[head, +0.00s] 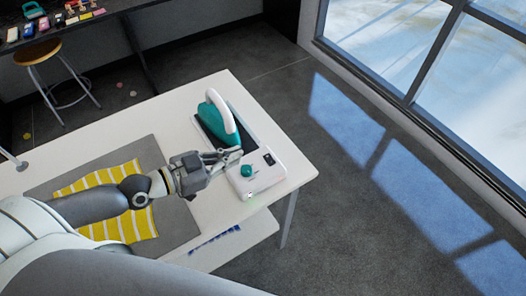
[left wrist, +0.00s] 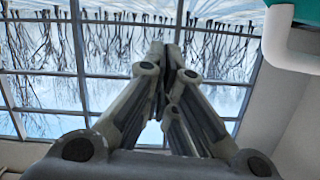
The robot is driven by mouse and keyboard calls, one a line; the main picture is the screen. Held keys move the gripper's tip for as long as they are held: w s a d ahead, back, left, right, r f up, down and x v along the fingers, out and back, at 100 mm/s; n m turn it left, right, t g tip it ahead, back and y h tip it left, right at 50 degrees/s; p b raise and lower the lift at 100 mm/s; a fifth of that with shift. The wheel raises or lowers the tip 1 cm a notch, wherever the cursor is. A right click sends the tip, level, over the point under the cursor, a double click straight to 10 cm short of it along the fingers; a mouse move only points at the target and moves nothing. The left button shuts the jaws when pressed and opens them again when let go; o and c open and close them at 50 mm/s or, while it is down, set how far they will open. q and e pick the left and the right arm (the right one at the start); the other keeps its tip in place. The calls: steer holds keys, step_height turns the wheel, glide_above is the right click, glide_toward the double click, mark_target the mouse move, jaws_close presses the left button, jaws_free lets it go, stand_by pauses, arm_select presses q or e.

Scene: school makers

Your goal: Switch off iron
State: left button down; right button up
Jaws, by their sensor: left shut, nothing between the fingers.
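The teal and white iron (head: 221,117) rests on its white base station (head: 267,176) on the right part of the white table. The station's front end has a teal knob (head: 246,171) and a small black switch (head: 269,159). A faint green glow shows at its front edge. My left gripper (head: 234,156) is shut and empty, over the station between the iron and the knob; I cannot tell whether it touches anything. The closed fingers also show in the left wrist view (left wrist: 165,55), with part of the iron (left wrist: 292,35) at upper right. My right gripper is not in view.
A grey mat (head: 60,187) with a yellow-and-white striped cloth (head: 123,178) lies on the table (head: 185,106), partly under my left arm. A stool (head: 38,53) and another table stand at upper left. Floor by the windows at right is clear.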

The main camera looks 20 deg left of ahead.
arm_select(q)
steer(key=p, duration=0.3)
glide_above(269, 159)
steer(key=s+a, duration=0.2)
steer(key=shift+d+f, duration=0.15)
steer(key=shift+f, duration=0.8)
steer(key=f, duration=0.1)
steer(key=f+b, duration=0.1)
steer(key=shift+w+d+f+b, duration=0.3)
steer(key=shift+w+f, duration=0.1)
steer(key=shift+a+f+b, duration=0.2)
steer(key=shift+f+b, duration=0.55)
steer(key=shift+f, duration=0.15)
steer(key=shift+w, duration=0.1)
